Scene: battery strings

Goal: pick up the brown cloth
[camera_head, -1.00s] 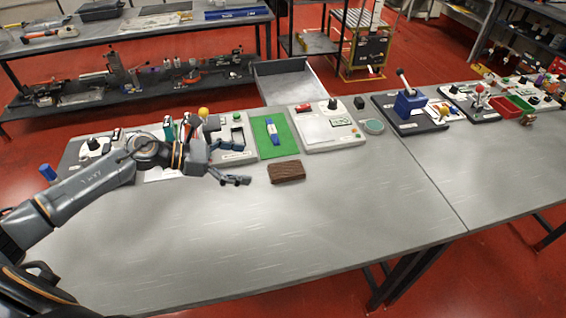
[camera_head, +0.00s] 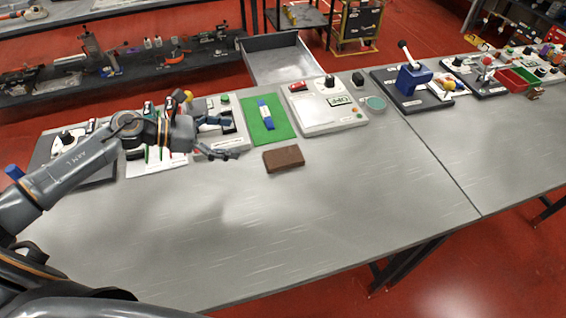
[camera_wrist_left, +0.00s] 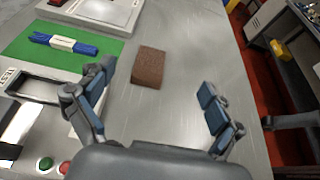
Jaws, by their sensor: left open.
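The brown cloth (camera_head: 284,158) is a small, thick brown rectangle lying on the grey table, just in front of the green mat. It also shows in the left wrist view (camera_wrist_left: 148,67), ahead of my fingers and between their lines, nearer the left finger. My left gripper (camera_head: 228,138) is to the left of the cloth in the head view, apart from it. In the left wrist view its two fingers (camera_wrist_left: 158,108) are spread wide with nothing between them. My right gripper is not in view.
A green mat (camera_head: 281,131) with a blue-and-white piece (camera_head: 265,114) lies behind the cloth. Several panels and devices line the table's back edge, including a white panel (camera_head: 318,122) and a blue vise-like device (camera_head: 413,78). The table's front (camera_head: 260,230) is clear.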

